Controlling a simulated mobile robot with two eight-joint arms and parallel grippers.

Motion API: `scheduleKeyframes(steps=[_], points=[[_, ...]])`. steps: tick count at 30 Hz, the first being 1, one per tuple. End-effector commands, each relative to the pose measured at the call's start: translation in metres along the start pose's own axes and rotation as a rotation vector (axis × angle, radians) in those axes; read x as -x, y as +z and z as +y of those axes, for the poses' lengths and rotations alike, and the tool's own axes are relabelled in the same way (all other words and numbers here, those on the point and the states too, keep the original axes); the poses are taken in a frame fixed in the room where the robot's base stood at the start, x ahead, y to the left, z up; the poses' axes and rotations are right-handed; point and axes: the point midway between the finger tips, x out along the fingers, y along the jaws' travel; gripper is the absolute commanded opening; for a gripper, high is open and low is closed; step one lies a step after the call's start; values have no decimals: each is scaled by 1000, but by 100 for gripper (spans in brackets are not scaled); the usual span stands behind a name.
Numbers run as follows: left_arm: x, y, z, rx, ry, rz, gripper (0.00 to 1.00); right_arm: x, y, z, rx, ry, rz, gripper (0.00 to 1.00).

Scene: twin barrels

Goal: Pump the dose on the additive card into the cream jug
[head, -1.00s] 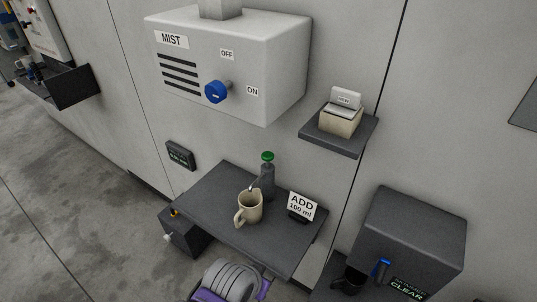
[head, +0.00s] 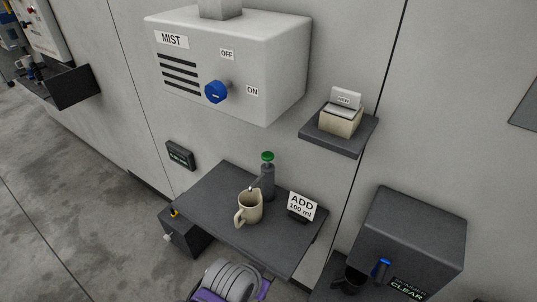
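The cream jug (head: 250,209) stands upright on the dark shelf (head: 225,228), its handle toward the lower left. Behind it, to the right, stands a dark pump bottle (head: 267,184) with a green top (head: 267,157). The pump's spout points toward the jug's mouth. The jug's contents cannot be made out. The additive card (head: 301,206) reads "ADD 100 ml" and stands at the right of the shelf. A small dark display (head: 181,156) is on the wall left of the pump; its text is too small to read.
A MIST box (head: 230,60) with a blue knob hangs above. A small ledge (head: 338,140) holds a cream box. A dark machine (head: 410,240) marked CLEAR stands right.

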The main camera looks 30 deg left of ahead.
Motion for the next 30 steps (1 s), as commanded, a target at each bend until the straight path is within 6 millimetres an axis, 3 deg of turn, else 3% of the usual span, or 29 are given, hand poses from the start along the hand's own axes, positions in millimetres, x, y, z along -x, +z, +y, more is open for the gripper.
scheduleKeyframes(steps=[7, 15, 30], points=[[0, 0, 0, 0, 0, 0, 0, 0, 0, 0, 0, 0, 0, 45], [0, 0, 0, 0, 0, 0, 0, 0, 0, 0, 0, 0, 0, 0], [0, 0, 0, 0, 0, 0, 0, 0, 0, 0, 0, 0, 0, 0]])
